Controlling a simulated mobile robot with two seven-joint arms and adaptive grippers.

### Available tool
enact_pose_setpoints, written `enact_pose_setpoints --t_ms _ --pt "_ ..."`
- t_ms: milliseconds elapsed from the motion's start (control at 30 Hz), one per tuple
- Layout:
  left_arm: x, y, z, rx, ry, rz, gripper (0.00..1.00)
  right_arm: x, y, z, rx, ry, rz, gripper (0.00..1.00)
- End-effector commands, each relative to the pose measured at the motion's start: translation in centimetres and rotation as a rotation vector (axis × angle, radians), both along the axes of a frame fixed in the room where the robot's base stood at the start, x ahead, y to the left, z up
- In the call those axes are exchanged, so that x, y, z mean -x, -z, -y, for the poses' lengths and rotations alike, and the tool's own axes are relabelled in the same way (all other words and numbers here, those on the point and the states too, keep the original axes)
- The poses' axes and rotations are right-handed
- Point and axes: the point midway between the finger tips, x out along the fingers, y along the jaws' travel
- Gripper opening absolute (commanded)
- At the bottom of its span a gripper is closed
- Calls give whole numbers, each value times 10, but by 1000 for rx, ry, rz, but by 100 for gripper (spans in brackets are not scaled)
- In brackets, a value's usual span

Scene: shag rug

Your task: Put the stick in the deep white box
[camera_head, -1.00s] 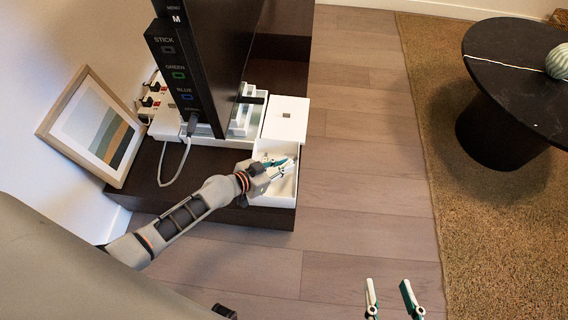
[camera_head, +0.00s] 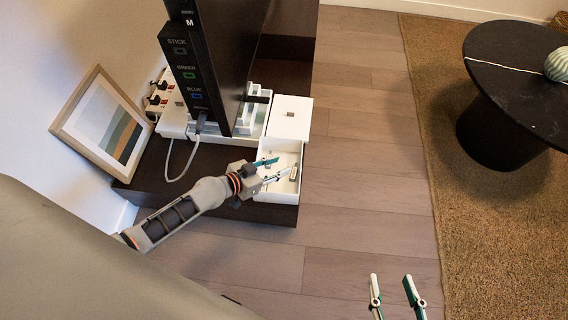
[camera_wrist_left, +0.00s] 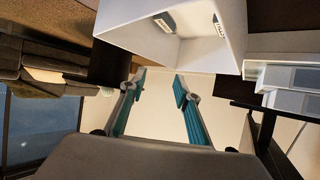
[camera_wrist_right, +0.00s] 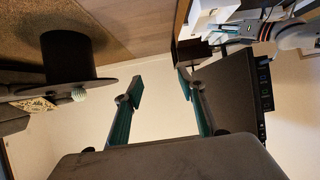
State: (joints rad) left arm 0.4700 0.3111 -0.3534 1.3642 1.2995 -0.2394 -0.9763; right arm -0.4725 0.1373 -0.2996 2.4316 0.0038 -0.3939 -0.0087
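The open white box (camera_head: 267,150) with tall walls stands at the near right corner of the dark cabinet. A small grey stick (camera_head: 293,173) lies inside it near the right wall. The left wrist view shows two small grey pieces in the white box (camera_wrist_left: 130,37), one on the left (camera_wrist_left: 165,22) and one on the right (camera_wrist_left: 218,26). My left gripper (camera_head: 271,170) is over the box's near left side, its teal fingers apart and empty. My right gripper (camera_head: 391,291) is open and empty over the wooden floor, away from the box.
A white flat-topped box (camera_head: 289,118) with a small grey square adjoins the open box behind. A black upright panel (camera_head: 196,75) with labelled ports, a cable and a power strip stand left. A framed picture (camera_head: 105,125) leans on the wall. A round black table (camera_head: 520,80) stands right.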

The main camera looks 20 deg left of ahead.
Motion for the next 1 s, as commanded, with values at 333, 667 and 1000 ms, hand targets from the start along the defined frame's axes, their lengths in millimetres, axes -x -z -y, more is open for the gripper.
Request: enact_pose_setpoints --t_ms 333,667,1000 --pt "46 -31 -24 -2 2 4 32 8 11 13 67 -18 -25 40" --pt "56 -33 -28 1 2 0 32 10 16 17 77 -19 -32 40" --pt "56 -33 -28 0 1 0 32 9 15 16 72 -13 -31 40"
